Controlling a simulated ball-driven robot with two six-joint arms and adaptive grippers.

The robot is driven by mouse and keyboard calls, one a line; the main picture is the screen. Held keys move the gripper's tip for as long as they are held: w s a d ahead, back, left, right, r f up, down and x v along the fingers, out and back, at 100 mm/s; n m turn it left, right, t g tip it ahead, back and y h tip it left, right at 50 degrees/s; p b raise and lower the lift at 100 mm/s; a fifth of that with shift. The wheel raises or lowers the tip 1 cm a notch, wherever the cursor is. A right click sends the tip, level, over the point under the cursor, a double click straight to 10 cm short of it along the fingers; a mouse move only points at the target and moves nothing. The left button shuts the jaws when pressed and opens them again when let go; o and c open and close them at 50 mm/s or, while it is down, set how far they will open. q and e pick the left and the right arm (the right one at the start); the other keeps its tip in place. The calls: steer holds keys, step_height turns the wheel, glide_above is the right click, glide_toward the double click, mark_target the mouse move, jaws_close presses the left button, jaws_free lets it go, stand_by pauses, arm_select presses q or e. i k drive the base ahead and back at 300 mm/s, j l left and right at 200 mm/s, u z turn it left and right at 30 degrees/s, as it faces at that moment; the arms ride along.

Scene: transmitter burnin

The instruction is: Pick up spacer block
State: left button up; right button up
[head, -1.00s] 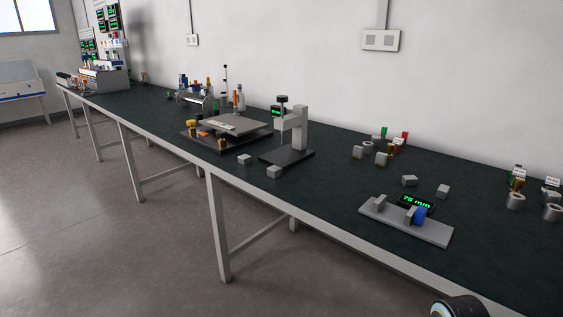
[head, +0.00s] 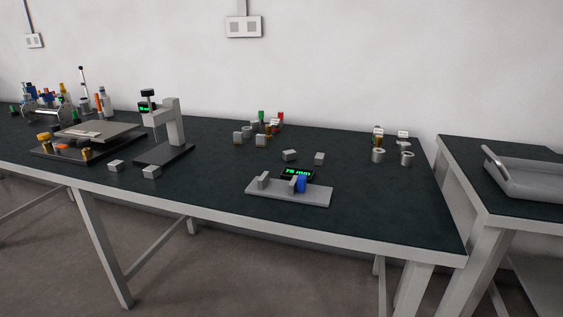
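Several small grey blocks sit on the dark bench top (head: 215,180) in the head view; I cannot tell which is the spacer block. Two grey blocks, one (head: 116,166) and another (head: 152,172), lie near the front edge left of centre. Two more, a left one (head: 290,155) and a right one (head: 319,158), lie behind the grey measuring fixture (head: 262,193) with its green "75 mm" style display (head: 297,173) and blue knob. Others, such as one grey block (head: 238,138), stand farther back by coloured parts. Neither gripper is in view.
A grey stand (head: 175,125) on a dark base and a low plate device (head: 95,135) occupy the left. A separate table with a grey tray (head: 525,182) is beyond a gap.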

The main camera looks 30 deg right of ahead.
mark_target(319, 160)
steer(key=z, duration=1.2)
steer(key=i+j+z, duration=0.1)
steer(key=i+j, duration=0.25)
steer(key=i+j+z, duration=0.15)
steer(key=i+j, duration=0.15)
steer(key=j, duration=0.15)
steer(key=i+j+z, duration=0.1)
steer(key=i+j, duration=0.2)
steer(key=j, duration=0.15)
